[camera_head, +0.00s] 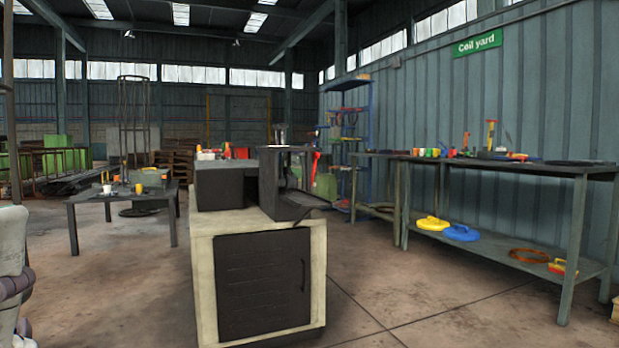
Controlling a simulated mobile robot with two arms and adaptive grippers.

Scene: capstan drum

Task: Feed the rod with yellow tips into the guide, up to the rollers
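A dark machine (226,186) stands on a pale cabinet with a black door (263,283) in the middle of the view, a short way ahead. Its upright dark housing (269,182) is at the right, with a dark curved part beside it. I cannot make out the guide or the rollers for certain. I cannot pick out a rod with yellow tips. A pale grey part of my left arm shows at the left edge; neither gripper is in view.
A long workbench (490,166) with small tools runs along the right wall; yellow and blue discs (461,232) lie on its lower shelf. A low dark table (88,196) with small items stands at the left. The floor (400,300) between machine and bench is clear.

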